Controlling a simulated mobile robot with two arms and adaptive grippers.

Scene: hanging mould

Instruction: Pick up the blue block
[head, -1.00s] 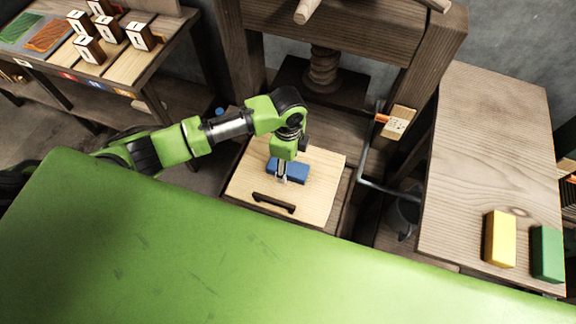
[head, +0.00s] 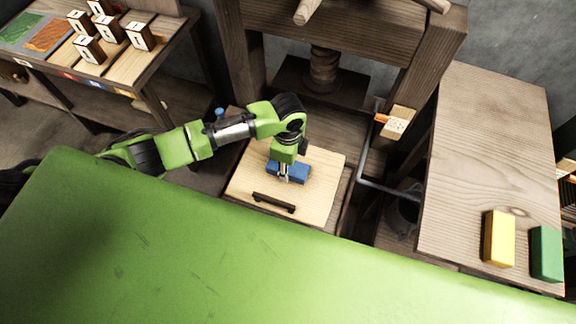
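The blue block (head: 299,172) lies on a light wooden board with a dark handle (head: 274,202), below the screw of a wooden press. My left gripper (head: 284,178) comes down from above at the block's middle, with its fingers in front of the block and hiding part of it. The fingers look close together, but whether they hold the block is too small to tell. The block appears to rest on the board. My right gripper is not in view.
A yellow block (head: 499,238) and a green block (head: 547,254) stand on the wooden table (head: 480,150) at right. A side table at upper left holds several small marked blocks. The press frame (head: 245,60) rises behind the board.

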